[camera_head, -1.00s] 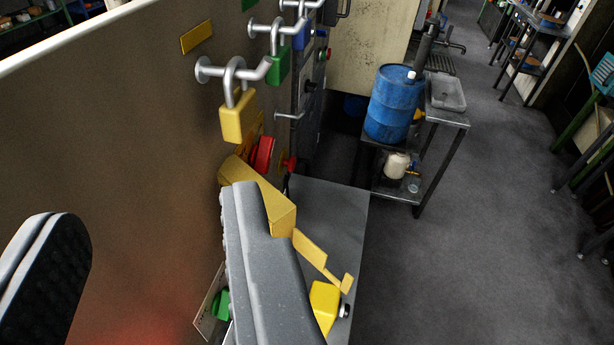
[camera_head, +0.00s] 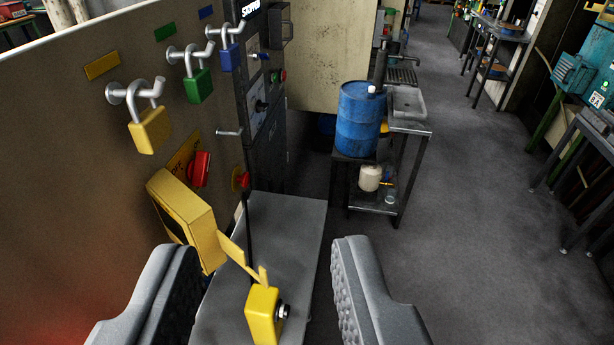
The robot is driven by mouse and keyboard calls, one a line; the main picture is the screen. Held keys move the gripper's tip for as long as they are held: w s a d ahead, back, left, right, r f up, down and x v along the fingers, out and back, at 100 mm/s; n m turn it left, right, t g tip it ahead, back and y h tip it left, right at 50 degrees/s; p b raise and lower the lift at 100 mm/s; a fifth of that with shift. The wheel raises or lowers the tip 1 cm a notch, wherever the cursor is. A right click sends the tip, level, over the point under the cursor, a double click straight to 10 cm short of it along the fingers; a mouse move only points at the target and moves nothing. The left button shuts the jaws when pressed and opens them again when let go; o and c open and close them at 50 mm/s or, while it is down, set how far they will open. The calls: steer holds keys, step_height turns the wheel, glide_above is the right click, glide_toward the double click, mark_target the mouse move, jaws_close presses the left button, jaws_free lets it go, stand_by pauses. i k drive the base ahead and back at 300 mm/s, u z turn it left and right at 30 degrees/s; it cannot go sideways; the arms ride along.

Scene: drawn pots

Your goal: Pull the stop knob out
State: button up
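A red knob (camera_head: 199,168) with a yellow plate behind it sits on the brown panel. A smaller round red knob (camera_head: 241,179) is just right of it; I cannot tell which is the stop knob. A yellow box (camera_head: 188,218) stands tilted below them, with a yellow strap (camera_head: 240,256) running down to a yellow block (camera_head: 262,315) that has a dark, silver-tipped knob (camera_head: 284,311). My gripper (camera_head: 265,250) is open, its two grey fingers wide apart. The red knobs show beyond and above the gap. I see nothing held.
Yellow (camera_head: 150,130), green (camera_head: 198,86) and blue (camera_head: 229,57) padlocks hang from pegs on the panel. A grey bench top (camera_head: 285,225) lies below. A blue drum (camera_head: 359,118) stands on a metal table to the right. Grey floor (camera_head: 470,200) is clear further right.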

mark_target(244, 179)
steer(key=z, duration=2)
steer(key=i, duration=1.9)
steer(key=u, duration=2.85)
steer(key=i, duration=1)
steer(key=z, duration=0.05)
